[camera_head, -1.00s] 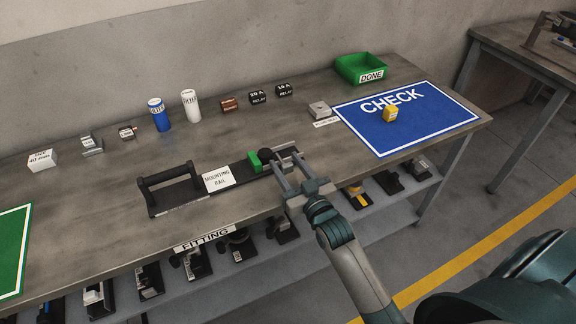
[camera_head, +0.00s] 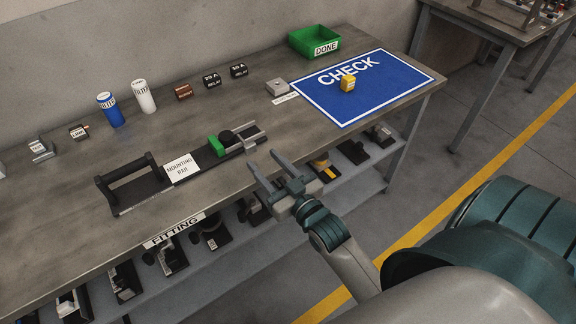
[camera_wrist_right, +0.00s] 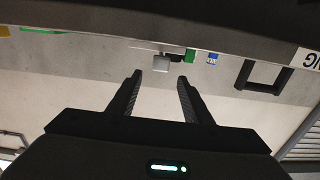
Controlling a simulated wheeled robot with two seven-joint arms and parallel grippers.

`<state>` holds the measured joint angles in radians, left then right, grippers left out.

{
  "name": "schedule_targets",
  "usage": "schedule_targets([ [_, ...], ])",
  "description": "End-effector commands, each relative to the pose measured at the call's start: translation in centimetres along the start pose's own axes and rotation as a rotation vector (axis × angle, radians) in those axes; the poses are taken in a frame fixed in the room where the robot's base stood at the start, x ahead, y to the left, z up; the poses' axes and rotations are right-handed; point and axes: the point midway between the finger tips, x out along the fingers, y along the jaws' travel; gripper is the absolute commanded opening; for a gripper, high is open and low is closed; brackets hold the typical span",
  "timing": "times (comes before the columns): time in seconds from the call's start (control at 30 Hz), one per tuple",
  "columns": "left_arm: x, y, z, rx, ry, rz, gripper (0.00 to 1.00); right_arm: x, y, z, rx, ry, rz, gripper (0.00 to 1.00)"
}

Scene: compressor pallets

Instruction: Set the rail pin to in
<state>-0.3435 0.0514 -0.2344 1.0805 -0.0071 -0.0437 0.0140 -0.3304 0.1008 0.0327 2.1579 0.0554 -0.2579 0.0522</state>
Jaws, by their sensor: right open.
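The mounting rail (camera_head: 205,157) lies along the front of the workbench, with a black handle at its left end. I cannot tell whether the pin is in or out. A grey bracket (camera_head: 250,144) is at the rail's right end. My right gripper (camera_head: 263,160) is open and empty, apart from the rail on its near side. My left gripper is out of view.
A blue CHECK mat (camera_head: 380,97) holds a yellow block (camera_head: 348,84). A green DONE bin (camera_head: 314,41) stands behind it. Filters, relays and small parts line the back of the bench. A lower shelf (camera_head: 345,178) holds several dark fittings.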

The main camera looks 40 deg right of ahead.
Motion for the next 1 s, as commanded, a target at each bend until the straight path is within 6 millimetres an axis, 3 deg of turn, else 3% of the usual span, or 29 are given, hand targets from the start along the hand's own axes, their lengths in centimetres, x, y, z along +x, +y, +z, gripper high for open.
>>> schedule_targets([
  [0.07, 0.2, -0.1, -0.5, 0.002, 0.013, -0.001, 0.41, -1.7, 0.0, 0.3, 0.000, -0.002, 0.000, 0.45],
  [0.2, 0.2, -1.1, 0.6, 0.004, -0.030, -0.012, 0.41, -4.2, 0.0, 0.2, 0.000, -0.002, 0.000, 0.45],
  [0.5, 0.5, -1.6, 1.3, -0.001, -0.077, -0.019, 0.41, -8.2, 0.0, 0.1, 0.000, 0.000, 0.000, 0.45],
  [1.0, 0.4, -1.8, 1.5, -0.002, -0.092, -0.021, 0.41, -9.2, 0.0, 0.0, 0.000, 0.001, 0.000, 0.45],
])
